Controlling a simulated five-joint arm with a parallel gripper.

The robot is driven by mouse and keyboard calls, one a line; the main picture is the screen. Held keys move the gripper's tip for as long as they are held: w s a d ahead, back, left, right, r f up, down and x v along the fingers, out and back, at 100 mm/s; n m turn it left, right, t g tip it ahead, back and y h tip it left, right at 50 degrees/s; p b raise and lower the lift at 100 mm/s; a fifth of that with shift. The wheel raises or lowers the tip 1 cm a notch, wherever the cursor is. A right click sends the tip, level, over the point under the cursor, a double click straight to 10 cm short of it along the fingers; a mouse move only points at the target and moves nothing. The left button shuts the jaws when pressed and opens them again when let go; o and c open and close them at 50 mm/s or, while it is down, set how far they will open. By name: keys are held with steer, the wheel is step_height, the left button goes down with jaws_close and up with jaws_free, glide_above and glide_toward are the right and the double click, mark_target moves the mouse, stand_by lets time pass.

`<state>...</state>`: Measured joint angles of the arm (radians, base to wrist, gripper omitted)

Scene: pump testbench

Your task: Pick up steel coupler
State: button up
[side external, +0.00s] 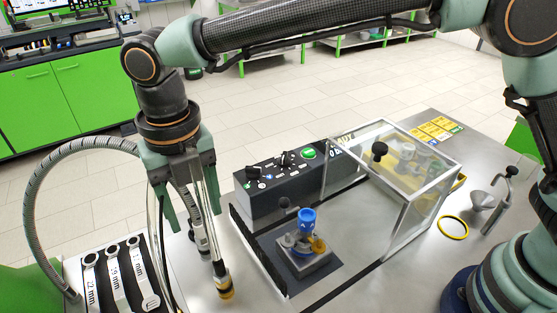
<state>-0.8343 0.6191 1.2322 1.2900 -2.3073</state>
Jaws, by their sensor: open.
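My gripper (190,210) points down at the left of the work table, its two green fingers spread apart. A hose-like metal part with a dark and yellow end (224,288) hangs or stands just below and to the right of the fingers. Clear tubes run down beside the fingers. I cannot tell for sure which part is the steel coupler; this grey metal part is the nearest candidate. I cannot tell whether the fingers touch it, since they partly hide it.
A small pump with a blue top (306,220) stands on a dark plate right of my gripper. Behind it is a black control box (275,188), with a clear-walled enclosure (425,205) to the right. A wrench tray (95,290) lies at left under a curved grey hose (50,180).

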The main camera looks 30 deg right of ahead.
mark_target(201, 234)
steer(key=m, duration=0.2)
steer(key=r+m, duration=0.1)
steer(key=m, duration=0.3)
steer(key=shift+a+r, duration=0.1)
steer(key=shift+r, duration=0.25)
steer(key=m, duration=0.2)
steer(key=r+m, duration=0.1)
steer(key=m, duration=0.1)
steer(key=shift+r+m, duration=0.15)
steer(key=shift+m, duration=0.25)
step_height(201, 234, down, 10)
steer(key=m, duration=1)
steer(key=shift+r, duration=0.25)
jaws_close()
